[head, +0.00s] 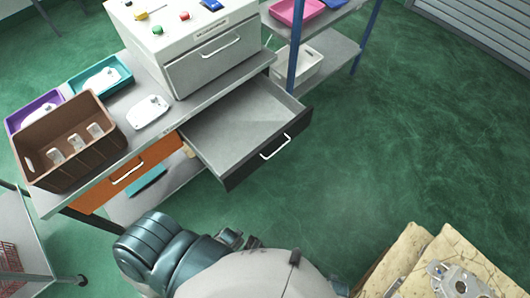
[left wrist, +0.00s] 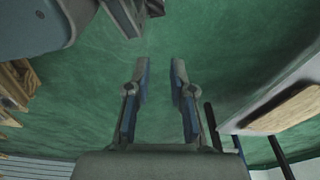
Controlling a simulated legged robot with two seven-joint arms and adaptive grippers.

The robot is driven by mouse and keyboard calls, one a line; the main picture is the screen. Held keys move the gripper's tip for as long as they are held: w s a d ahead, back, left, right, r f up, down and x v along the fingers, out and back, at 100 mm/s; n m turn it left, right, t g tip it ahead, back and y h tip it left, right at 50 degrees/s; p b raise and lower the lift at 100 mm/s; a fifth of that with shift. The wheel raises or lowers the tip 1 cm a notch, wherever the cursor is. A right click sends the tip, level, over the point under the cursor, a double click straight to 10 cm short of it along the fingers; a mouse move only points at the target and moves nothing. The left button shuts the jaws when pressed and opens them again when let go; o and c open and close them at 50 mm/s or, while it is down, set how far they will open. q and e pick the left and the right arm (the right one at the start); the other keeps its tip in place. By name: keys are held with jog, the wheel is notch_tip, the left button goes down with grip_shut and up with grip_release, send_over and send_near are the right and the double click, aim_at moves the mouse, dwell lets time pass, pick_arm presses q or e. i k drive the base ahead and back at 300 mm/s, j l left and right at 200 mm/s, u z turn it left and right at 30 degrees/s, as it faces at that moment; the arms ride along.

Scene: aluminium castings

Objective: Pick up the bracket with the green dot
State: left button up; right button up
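No green dot can be made out on any casting. In the head view a pale bracket-like casting (head: 148,111) lies on the bench top. Another pale casting (head: 101,80) lies in the teal tray (head: 126,88), and several small ones stand in the brown crate (head: 75,170). A grey casting (head: 458,283) sits at the bottom right on a light wooden or cardboard surface. My left gripper (left wrist: 161,68) shows in the left wrist view with its two fingers apart, nothing between them and green floor beyond.
The bench carries a white cabinet (head: 214,65) with coloured buttons. A dark-fronted drawer (head: 240,118) stands pulled out and looks empty; an orange drawer (head: 125,175) is beside it. A purple tray (head: 17,121) is behind the crate. Green floor (head: 400,130) is clear to the right.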

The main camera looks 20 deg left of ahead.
aim_at(58, 157)
jog(key=j, duration=0.65)
jog(key=u, duration=2.75)
jog(key=i+j, duration=0.15)
jog(key=j, duration=0.2)
jog(key=i+j, duration=0.15)
jog(key=j, duration=0.2)
